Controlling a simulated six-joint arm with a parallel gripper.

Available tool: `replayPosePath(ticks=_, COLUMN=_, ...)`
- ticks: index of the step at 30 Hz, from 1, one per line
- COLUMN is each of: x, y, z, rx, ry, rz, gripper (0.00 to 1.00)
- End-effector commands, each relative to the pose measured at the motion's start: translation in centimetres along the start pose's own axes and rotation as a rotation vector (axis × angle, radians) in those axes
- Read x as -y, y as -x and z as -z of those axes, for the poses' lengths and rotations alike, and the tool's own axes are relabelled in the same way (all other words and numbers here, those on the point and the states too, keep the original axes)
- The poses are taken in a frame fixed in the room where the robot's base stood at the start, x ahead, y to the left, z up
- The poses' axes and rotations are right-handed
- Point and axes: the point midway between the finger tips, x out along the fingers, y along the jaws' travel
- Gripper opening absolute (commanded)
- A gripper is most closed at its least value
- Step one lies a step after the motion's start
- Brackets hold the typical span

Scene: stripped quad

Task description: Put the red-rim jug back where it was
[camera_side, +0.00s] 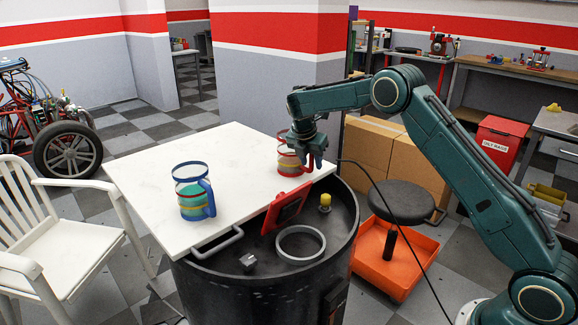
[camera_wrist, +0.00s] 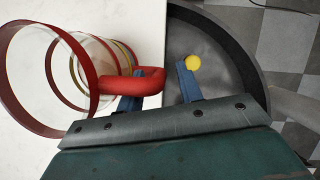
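The red-rim jug (camera_side: 290,158) stands upright on the white tabletop (camera_side: 250,145) near its right edge. In the wrist view its clear banded body and red rim (camera_wrist: 45,85) fill the left side, with its red handle (camera_wrist: 150,80) pointing right. My gripper (camera_side: 315,160) is at the jug's handle side. In the wrist view my gripper (camera_wrist: 159,70) is open, its two blue fingers apart. The handle's outer part lies between them, with a gap to the right finger. The left finger overlaps the handle; whether it touches is unclear.
A blue-rim jug (camera_side: 194,192) stands on the tabletop's front left. A black drum (camera_side: 255,285) beside the tabletop holds a grey ring (camera_side: 300,244), a red framed panel (camera_side: 286,208), a yellow-topped peg (camera_side: 325,203) and a small metal block (camera_side: 247,261). The tabletop's middle is clear.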

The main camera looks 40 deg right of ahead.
Motion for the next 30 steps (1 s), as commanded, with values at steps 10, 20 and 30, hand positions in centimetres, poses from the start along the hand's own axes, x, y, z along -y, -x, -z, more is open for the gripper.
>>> replayPosePath(ticks=10, x=-0.1, y=2.8, z=-0.1, rx=0.001, ry=-0.001, rz=-0.003, gripper=0.36)
replayPosePath(ticks=20, x=-0.1, y=8.3, z=-0.1, rx=0.002, ry=0.0, rz=-0.004, gripper=0.36)
replayPosePath(ticks=30, x=-0.1, y=11.6, z=-0.1, rx=0.001, ry=0.0, rz=-0.002, gripper=0.36)
